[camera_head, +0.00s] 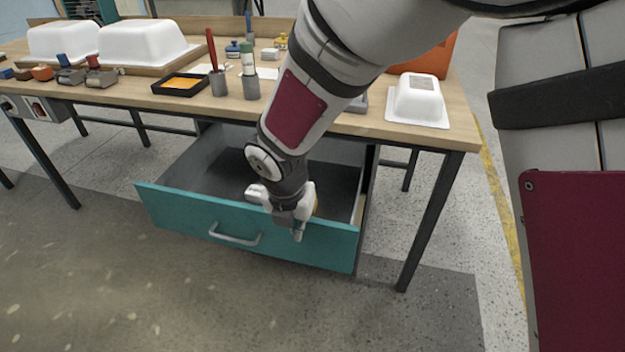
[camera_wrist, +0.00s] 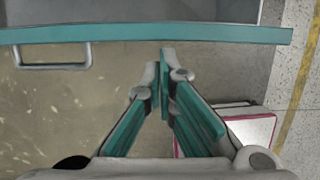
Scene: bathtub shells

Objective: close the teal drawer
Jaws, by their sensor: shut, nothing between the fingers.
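The teal drawer (camera_head: 180,207) is open under the workbench in the head view, pulled out toward me. Its grey inside looks empty where it shows. Its silver handle (camera_head: 235,237) is on the front face, left of my gripper (camera_head: 299,232). My gripper is shut and empty, pointing down at the front of the drawer's right half. In the wrist view the drawer's teal front (camera_wrist: 215,33) runs across the top, with the handle (camera_wrist: 52,58) at upper left. The closed fingertips (camera_wrist: 168,52) are just short of the teal front there; I cannot tell whether they touch it.
The wooden workbench (camera_head: 120,92) stands on dark metal legs, one near the drawer's right side. White tub shells (camera_head: 145,43), a black tray (camera_head: 180,83), grey cups and another white shell (camera_head: 418,98) stand on it. The floor before the drawer is clear.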

